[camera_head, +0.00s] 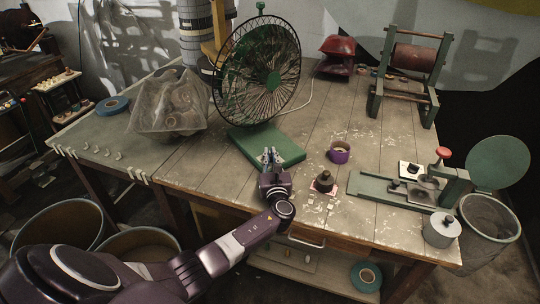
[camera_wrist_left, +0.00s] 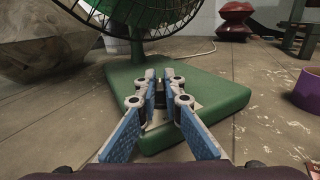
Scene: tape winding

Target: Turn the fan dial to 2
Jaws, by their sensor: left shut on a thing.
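The fan (camera_head: 262,70) stands on the wooden table, with a round dark wire cage and a green base (camera_head: 285,148). In the left wrist view the green base (camera_wrist_left: 205,88) fills the middle. My left gripper (camera_head: 270,158) is at the front edge of the base. In the left wrist view its blue-padded fingers (camera_wrist_left: 158,108) are shut on the fan dial, a small dark knob on a light plate (camera_wrist_left: 180,100) on the base. The fingers mostly hide the dial, and its number marks cannot be read. My right gripper is not in view.
A clear plastic-wrapped bundle (camera_head: 170,105) stands left of the fan. A purple tape roll (camera_head: 339,153) and a dark stamp-like object (camera_head: 324,181) lie to the right. A green metal device (camera_head: 400,188) is further right.

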